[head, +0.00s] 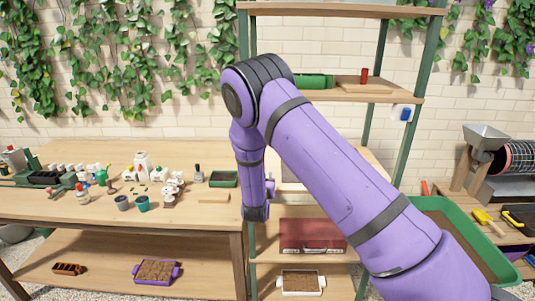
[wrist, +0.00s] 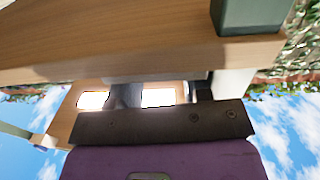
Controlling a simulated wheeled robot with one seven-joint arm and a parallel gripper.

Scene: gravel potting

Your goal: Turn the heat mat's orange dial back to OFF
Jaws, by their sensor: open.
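I cannot make out the heat mat or its orange dial in either view; my purple arm covers part of the middle shelf in the head view. A pale, partly hidden object (head: 291,172) shows there behind the arm. My gripper (wrist: 163,94) is open in the wrist view, close to a wooden board edge (wrist: 130,50), and I see nothing held in it. In the head view the gripper is hidden behind my arm or too small to tell.
The shelf rack has green posts (head: 416,60). A red case (head: 312,236) sits on a lower shelf. The left bench (head: 60,208) holds bottles and pots. A green tray (head: 440,208) stands at right.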

